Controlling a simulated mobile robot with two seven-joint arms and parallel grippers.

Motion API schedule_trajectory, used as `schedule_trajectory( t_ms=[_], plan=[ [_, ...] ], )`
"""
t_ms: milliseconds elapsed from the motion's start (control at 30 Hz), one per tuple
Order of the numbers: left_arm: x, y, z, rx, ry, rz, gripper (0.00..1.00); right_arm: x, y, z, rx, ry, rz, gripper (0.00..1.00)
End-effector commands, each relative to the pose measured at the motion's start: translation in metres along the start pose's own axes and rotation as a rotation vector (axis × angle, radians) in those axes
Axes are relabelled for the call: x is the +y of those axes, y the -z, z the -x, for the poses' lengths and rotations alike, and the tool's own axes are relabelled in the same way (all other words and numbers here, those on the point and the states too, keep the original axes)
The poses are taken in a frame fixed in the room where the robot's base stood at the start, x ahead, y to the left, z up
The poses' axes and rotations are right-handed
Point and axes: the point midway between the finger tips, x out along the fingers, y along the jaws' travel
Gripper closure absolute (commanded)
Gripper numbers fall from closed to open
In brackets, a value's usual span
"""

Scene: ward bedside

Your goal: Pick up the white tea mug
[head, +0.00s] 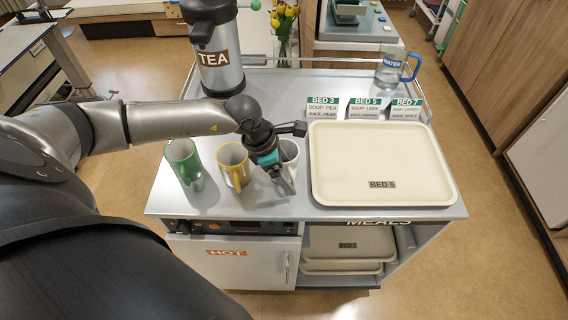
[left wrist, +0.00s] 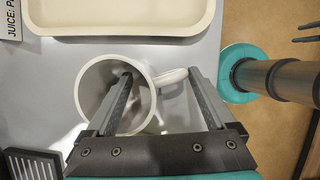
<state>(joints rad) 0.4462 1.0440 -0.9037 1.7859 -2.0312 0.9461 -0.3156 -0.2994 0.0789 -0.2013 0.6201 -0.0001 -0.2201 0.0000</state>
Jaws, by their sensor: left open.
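The white tea mug (head: 290,150) stands upright on the trolley top, to the right of a yellow mug, partly hidden by my left gripper (head: 283,178). In the left wrist view I look down into the white mug (left wrist: 88,92), which appears empty. My left gripper (left wrist: 160,80) is open there. Its left finger is over or inside the mug's mouth; its right finger is outside, past the handle (left wrist: 172,77). The handle lies between the fingers. I cannot tell whether either finger touches the mug.
A yellow mug (head: 233,168) and a green mug (head: 183,163) stand to the left. A cream tray (head: 382,140) marked BED 5 lies close on the right. Behind are a TEA dispenser (head: 215,50), menu cards (head: 364,108) and a water jug (head: 390,68).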

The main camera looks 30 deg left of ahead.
Motion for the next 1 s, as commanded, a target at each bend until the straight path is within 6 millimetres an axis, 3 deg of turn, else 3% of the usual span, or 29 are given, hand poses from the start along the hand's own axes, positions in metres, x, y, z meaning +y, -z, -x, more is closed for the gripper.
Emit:
schedule_trajectory(
  t_ms=[100,367,1000],
  plan=[
    [-0.0001,-0.0009,-0.0107,-0.002,0.000,-0.001,0.11,-0.0002,0.0001,-0.0005,0.000,0.000,-0.001,0.50],
    [0.0001,-0.0004,-0.0126,-0.001,-0.001,-0.001,0.11,0.0000,0.0001,-0.0005,0.000,0.000,-0.001,0.50],
    [-0.0001,-0.0005,-0.0124,-0.001,0.000,0.000,0.82,0.0004,-0.0001,-0.0005,0.000,-0.001,-0.002,0.50]
  ],
)
